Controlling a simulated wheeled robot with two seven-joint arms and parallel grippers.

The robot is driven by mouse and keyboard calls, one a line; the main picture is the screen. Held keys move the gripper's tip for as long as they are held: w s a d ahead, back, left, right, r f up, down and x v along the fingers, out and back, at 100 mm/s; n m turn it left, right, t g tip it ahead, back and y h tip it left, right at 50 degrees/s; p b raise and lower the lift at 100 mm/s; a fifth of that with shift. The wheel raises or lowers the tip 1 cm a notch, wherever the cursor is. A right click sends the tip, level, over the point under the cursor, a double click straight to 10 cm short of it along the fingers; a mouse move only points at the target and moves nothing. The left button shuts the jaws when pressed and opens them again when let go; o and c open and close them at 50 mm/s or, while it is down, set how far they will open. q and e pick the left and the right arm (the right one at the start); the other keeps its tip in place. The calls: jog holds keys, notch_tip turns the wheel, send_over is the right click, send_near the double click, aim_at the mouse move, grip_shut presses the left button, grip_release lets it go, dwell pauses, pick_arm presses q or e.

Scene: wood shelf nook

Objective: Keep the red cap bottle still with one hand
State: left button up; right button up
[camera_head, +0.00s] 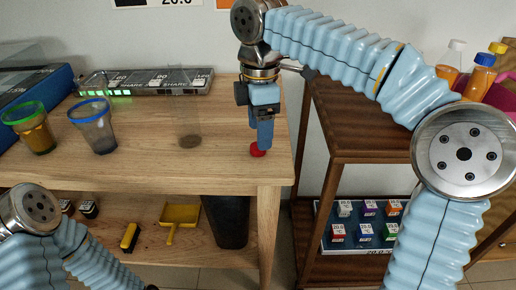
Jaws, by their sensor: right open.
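A small round red thing (258,150) shows on the wooden table near its right edge, just under my right gripper. It may be the red cap or part of the bottle; I cannot tell, because my gripper hides what is around it. My right gripper (264,140) points down from above with its fingers at the red thing. It is open; whether it touches the red thing is unclear. A clear, see-through container (189,115) with a dark base stands left of the gripper. My left arm shows at the lower left, but its gripper is outside the picture.
On the wooden table (150,160) stand an amber cup (35,132), a grey cup with a blue rim (95,130) and a long display panel (150,82). Bottles (480,75) stand at the right. Below are a yellow dustpan (180,215), a dark bin (230,220) and small boxes (365,231).

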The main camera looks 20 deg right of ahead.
notch_tip(320, 180, down, 4)
jog(key=shift+w+d+r+b, duration=0.1)
jog(key=shift+w+b, duration=0.05)
jog(key=shift+b, duration=0.15)
jog(key=shift+c, duration=0.3)
jog(key=c, duration=1)
jog(key=shift+c, duration=0.2)
jog(key=r, duration=0.2)
jog(key=r+p, duration=0.1)
jog(key=r, duration=0.1)
jog(key=shift+s+a+r, duration=0.1)
jog(key=shift+s+a, duration=0.2)
jog(key=s+a+r, duration=0.7)
jog(key=s+r, duration=0.1)
jog(key=s, duration=0.3)
jog(key=shift+a+r+p, duration=0.15)
jog(key=shift+r+p, duration=0.25)
